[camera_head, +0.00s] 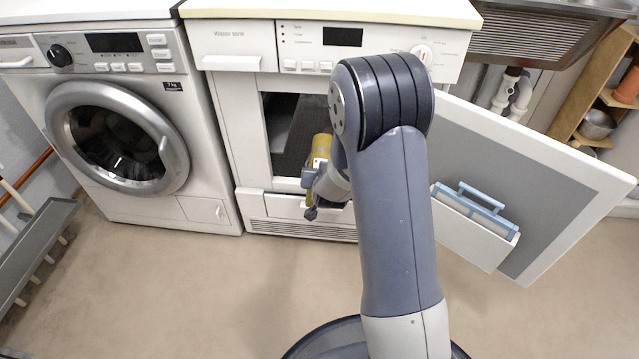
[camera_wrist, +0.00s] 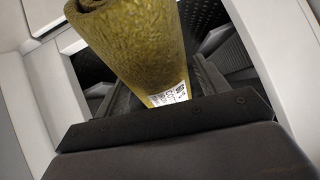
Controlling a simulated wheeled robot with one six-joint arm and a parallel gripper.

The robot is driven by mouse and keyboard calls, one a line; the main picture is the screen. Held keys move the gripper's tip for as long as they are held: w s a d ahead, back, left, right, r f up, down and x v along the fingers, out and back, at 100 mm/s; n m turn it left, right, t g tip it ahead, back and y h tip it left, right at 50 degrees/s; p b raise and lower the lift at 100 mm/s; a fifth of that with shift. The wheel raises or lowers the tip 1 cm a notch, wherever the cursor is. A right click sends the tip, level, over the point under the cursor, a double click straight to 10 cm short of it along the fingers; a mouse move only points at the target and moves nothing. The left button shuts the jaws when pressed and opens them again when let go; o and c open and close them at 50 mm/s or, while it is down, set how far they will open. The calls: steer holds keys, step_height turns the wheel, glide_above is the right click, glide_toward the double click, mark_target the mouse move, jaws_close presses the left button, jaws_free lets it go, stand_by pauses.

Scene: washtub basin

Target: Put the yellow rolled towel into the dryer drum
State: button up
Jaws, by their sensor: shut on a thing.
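The yellow rolled towel (camera_head: 321,146) is upright at the front of the dryer opening in the head view, partly hidden by my arm. It also shows in the wrist view (camera_wrist: 133,45), with a white printed label low on its side. My gripper (camera_head: 317,178) is shut on the towel; its fingertips are mostly hidden in the head view. The dryer (camera_head: 228,110) has its door (camera_head: 560,180) swung open to the right. The dark drum (camera_head: 290,125) shows behind the towel, and its perforated wall (camera_wrist: 232,55) shows in the wrist view.
A washing machine (camera_head: 195,120) with a closed round door (camera_head: 118,140) stands left of the dryer. The open dryer door carries a holder with a blue-handled filter (camera_head: 475,205). A grey rack (camera_head: 35,245) is at the far left. The floor in front is clear.

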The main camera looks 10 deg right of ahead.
steer(key=w+d+p, duration=0.3)
steer(key=w, duration=0.7)
steer(key=w+d+p, duration=0.4)
steer(key=w, duration=0.7)
steer(key=shift+w+p, duration=0.2)
steer(key=shift+p, duration=0.1)
steer(key=o, duration=1.2)
